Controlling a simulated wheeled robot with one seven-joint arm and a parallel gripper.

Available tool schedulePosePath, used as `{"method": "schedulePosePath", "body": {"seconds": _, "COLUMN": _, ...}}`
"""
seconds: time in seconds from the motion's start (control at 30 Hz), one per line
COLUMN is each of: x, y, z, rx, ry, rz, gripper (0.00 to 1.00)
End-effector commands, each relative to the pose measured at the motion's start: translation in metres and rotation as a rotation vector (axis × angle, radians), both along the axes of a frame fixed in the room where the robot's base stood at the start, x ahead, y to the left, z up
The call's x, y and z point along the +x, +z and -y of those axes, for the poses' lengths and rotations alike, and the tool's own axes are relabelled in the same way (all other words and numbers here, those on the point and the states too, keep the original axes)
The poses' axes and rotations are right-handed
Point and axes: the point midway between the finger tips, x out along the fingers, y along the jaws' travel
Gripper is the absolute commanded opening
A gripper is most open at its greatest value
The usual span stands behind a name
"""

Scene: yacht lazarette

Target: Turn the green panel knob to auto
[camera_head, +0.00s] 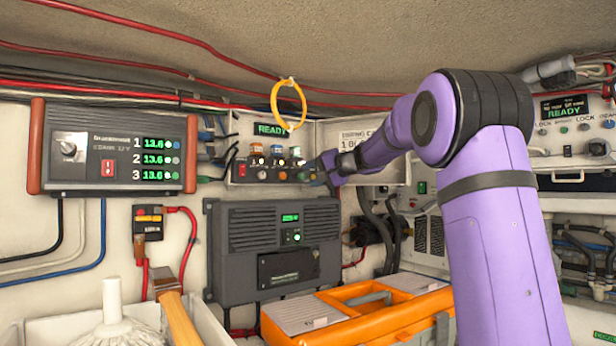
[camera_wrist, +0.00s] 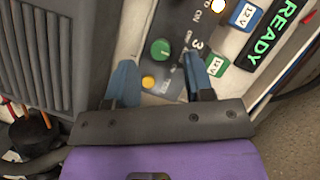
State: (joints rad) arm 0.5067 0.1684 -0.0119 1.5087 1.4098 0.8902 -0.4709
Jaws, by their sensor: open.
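The green knob (camera_wrist: 161,48) sits on a dark switch panel (camera_wrist: 178,20) in the wrist view. My gripper (camera_wrist: 158,62) is open, with its two blue fingers spread to the left and right of the knob. The knob appears between the fingertips and slightly beyond them; I cannot tell whether either finger touches it. The knob's pointer and any auto mark are too small to read.
A yellow button (camera_wrist: 148,82) lies close to the left finger. A green READY display (camera_head: 270,129) and a hanging yellow ring (camera_head: 288,104) are above the panel. A grey charger box (camera_head: 272,240) is below it. An orange toolbox (camera_head: 390,318) stands in front.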

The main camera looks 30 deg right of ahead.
Motion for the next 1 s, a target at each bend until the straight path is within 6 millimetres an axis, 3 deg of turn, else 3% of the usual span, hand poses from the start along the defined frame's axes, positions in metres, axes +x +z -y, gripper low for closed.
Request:
{"method": "schedulePosePath", "body": {"seconds": 0.2, "x": -0.039, "y": 0.009, "z": 0.016, "rx": -0.001, "ry": -0.003, "rz": 0.001, "gripper": 0.48}}
{"method": "schedulePosePath", "body": {"seconds": 0.43, "x": -0.069, "y": 0.015, "z": 0.028, "rx": 0.0, "ry": -0.002, "rz": 0.001, "gripper": 0.48}}
{"method": "schedulePosePath", "body": {"seconds": 1.0, "x": -0.078, "y": 0.016, "z": 0.031, "rx": 0.0, "ry": 0.0, "rz": 0.0, "gripper": 0.48}}
